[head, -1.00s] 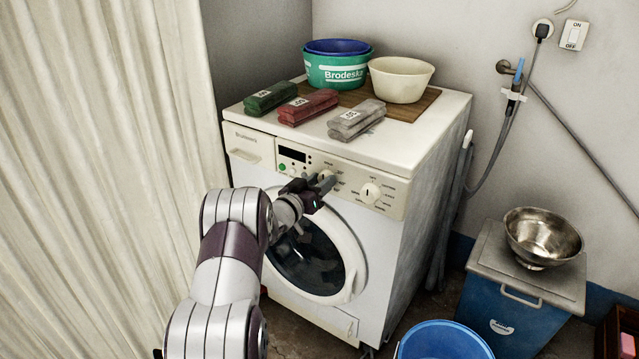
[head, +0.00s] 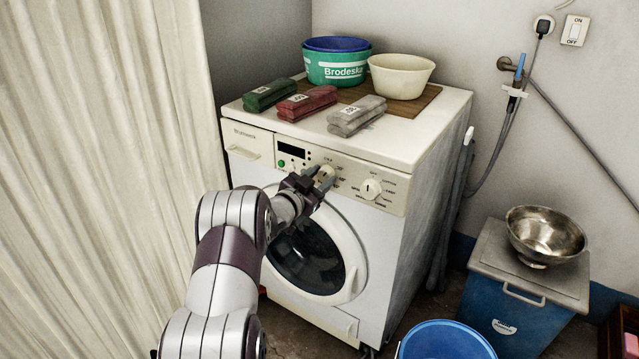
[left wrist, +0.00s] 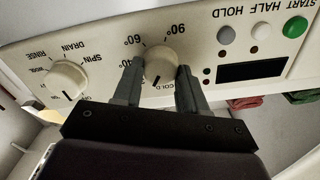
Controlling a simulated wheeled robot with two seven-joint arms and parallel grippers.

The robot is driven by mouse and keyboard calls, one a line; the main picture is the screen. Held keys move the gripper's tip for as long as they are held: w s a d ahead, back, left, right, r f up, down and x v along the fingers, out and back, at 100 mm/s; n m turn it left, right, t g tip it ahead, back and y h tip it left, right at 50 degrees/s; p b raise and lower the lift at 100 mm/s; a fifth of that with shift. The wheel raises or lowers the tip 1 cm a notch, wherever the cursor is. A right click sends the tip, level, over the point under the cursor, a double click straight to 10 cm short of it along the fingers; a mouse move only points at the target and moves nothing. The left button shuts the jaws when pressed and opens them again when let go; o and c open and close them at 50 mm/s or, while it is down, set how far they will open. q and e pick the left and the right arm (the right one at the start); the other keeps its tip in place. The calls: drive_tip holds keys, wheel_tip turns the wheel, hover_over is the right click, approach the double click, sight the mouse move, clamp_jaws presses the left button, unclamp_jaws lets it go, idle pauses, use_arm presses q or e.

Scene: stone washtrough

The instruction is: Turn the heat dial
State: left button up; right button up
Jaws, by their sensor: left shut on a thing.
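The heat dial (left wrist: 159,64) is a cream round knob with 60, 90 and COLD printed around it, in the left wrist view. A dark pointer line on it aims down toward the COLD side. My left gripper (left wrist: 158,72) has one finger on each side of the knob and is shut on it. In the head view the heat dial (head: 326,171) is partly hidden by the fingers of my left gripper (head: 322,178), at the washing machine's (head: 395,265) front panel. My right gripper is not in view.
A second dial (head: 371,189), marked with SPIN, DRAIN and RINSE, sits beside the heat dial. A green start button (left wrist: 294,27) is on the panel's other side. Bars and basins stand on the machine top. A blue bucket (head: 446,340) stands at front right.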

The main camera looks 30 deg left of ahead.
use_arm(q)
drive_tip(key=m, duration=0.1)
drive_tip(key=m+b, duration=0.1)
drive_tip(key=m, duration=0.1)
drive_tip(key=shift+f+b, duration=0.25)
drive_tip(key=shift+b, duration=0.05)
drive_tip(key=m+b, duration=0.2)
drive_tip(key=m, duration=0.1)
drive_tip(key=shift+d+f+m+b, duration=0.1)
drive_tip(key=shift+m+b, duration=0.2)
drive_tip(key=m+b, duration=0.2)
drive_tip(key=m, duration=0.1)
drive_tip(key=shift+b, duration=0.4)
drive_tip(key=shift+m+b, duration=1.35)
drive_tip(key=shift+m, duration=0.55)
drive_tip(key=o, duration=1.1)
drive_tip(key=shift+c, duration=0.2)
drive_tip(key=shift+s+r, duration=0.1)
drive_tip(key=shift+r, duration=0.1)
